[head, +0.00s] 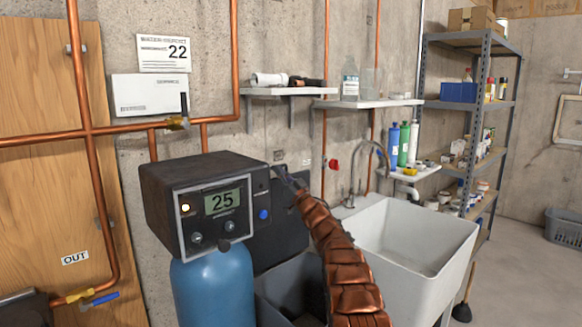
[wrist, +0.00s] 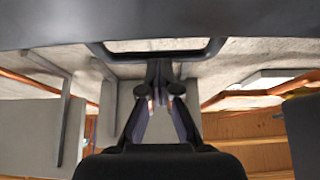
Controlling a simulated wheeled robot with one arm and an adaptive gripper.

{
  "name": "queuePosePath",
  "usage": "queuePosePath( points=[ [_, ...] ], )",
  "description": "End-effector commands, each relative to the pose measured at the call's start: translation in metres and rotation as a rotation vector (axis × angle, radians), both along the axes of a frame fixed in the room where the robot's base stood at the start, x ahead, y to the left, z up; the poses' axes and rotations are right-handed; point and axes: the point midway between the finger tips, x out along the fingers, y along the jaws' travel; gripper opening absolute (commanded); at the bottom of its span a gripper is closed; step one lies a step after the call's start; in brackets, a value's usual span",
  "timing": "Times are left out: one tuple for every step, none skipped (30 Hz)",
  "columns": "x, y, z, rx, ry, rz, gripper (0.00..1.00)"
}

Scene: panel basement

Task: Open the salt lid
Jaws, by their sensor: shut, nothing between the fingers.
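The salt lid (head: 278,228) is a dark panel standing steeply raised behind the grey salt bin (head: 275,285), whose inside shows in the head view. My gripper (head: 281,172) is at the lid's upper edge, at the end of my copper-coloured segmented arm, which covers part of the bin. In the wrist view my gripper (wrist: 158,65) is shut with its fingers together and empty. Its tips are at a dark loop-shaped handle (wrist: 213,47) under a broad dark surface, probably the lid. Whether they touch the handle is unclear.
A blue tank (head: 212,290) with a control box (head: 205,200) reading 25 stands left of the bin. A white sink (head: 425,245) is close on the right. Copper pipes (head: 237,60) and wall shelves (head: 290,91) are behind. Free floor (head: 530,265) lies far right.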

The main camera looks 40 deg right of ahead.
Motion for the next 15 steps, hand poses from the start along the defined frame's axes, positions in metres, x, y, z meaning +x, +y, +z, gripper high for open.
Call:
queuePosePath(
  points=[
    [0.0036,0.0041,0.0045,-0.001,0.004,0.004,0.00],
    [0.0052,0.0057,0.0043,-0.001,0.007,0.006,0.00],
    [0.0069,0.0076,0.0037,-0.001,0.009,0.007,0.00],
    [0.0078,0.0086,0.0035,-0.002,0.011,0.008,0.00],
    [0.0085,0.0094,0.0032,-0.002,0.012,0.009,0.00],
    [0.0091,0.0101,0.0024,-0.002,0.013,0.009,0.00],
    [0.0094,0.0103,0.0021,-0.002,0.013,0.009,0.00],
    [0.0094,0.0105,0.0019,-0.002,0.013,0.010,0.00],
    [0.0094,0.0105,0.0015,-0.002,0.013,0.010,0.00],
    [0.0094,0.0105,0.0013,-0.002,0.013,0.010,0.00],
    [0.0094,0.0104,0.0013,-0.002,0.013,0.010,0.00],
    [0.0093,0.0104,0.0013,-0.002,0.013,0.010,0.00],
    [0.0093,0.0102,0.0011,-0.002,0.013,0.009,0.00],
    [0.0092,0.0102,0.0012,-0.002,0.013,0.009,0.00],
    [0.0091,0.0100,0.0011,-0.002,0.013,0.009,0.00]
  ],
)
